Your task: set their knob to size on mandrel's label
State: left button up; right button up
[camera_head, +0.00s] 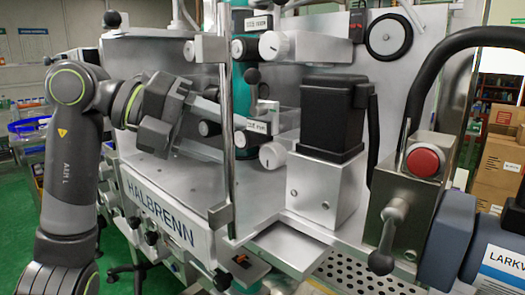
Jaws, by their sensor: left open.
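The machine, lettered HALBRENN, has a teal upright column (242,80) in its middle, which I take for the mandrel. A pale upper knob (274,45) and a pale lower knob (272,155) stick out beside the column. My left gripper (222,112) reaches in from the left, open, its fingers beside the column at about the lower label's height. Contact cannot be told. My right gripper is not in view.
A vertical steel rod (226,150) stands just before the column. A black box (333,115) on a metal block stands right of the lower knob. A red button (424,162) and lever handle (394,225) are at right. A steel deck (170,172) lies below my arm.

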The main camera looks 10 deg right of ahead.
aim_at(264, 154)
pick_arm(q)
jog(key=x, duration=0.7)
